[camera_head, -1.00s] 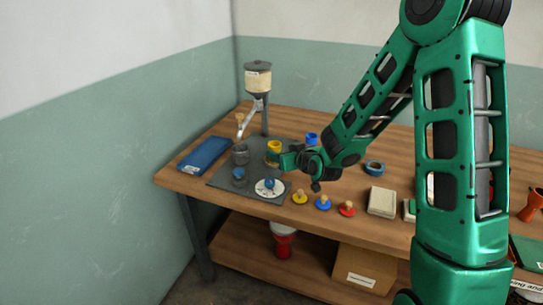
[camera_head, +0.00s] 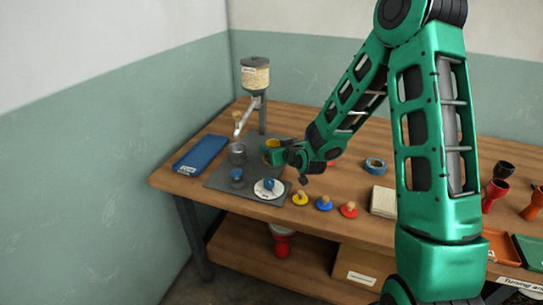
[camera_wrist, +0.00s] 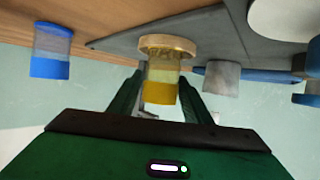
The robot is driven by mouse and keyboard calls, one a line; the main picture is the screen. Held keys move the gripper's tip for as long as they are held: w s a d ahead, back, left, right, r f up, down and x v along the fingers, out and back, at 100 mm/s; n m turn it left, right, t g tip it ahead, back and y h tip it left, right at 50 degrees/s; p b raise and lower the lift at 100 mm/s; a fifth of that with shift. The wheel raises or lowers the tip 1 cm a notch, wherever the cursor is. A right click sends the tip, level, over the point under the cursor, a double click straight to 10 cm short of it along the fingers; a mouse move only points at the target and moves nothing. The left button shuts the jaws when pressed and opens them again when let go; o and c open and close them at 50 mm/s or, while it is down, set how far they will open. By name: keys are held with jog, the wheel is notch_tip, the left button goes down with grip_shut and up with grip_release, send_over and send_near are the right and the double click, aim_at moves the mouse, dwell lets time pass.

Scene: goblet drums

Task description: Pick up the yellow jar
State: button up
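The yellow jar (camera_head: 272,144) stands on the grey mat (camera_head: 216,181) at the back left of the workbench. In the wrist view, which looks upside down, the jar (camera_wrist: 163,94) has a yellow band, a see-through body and a tan round base. My gripper (camera_head: 276,156) is at the jar in the head view and hides its lower part. In the wrist view, my gripper (camera_wrist: 161,76) is open, with one finger on each side of the jar. Small gaps seem to show between fingers and jar; contact cannot be told.
A dispenser on a stand (camera_head: 256,76) rises behind. A white disc (camera_head: 268,191) and several coloured knobbed discs (camera_head: 324,204) lie in front.

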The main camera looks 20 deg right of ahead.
jog(key=c, duration=0.8)
jog(key=shift+r, duration=0.15)
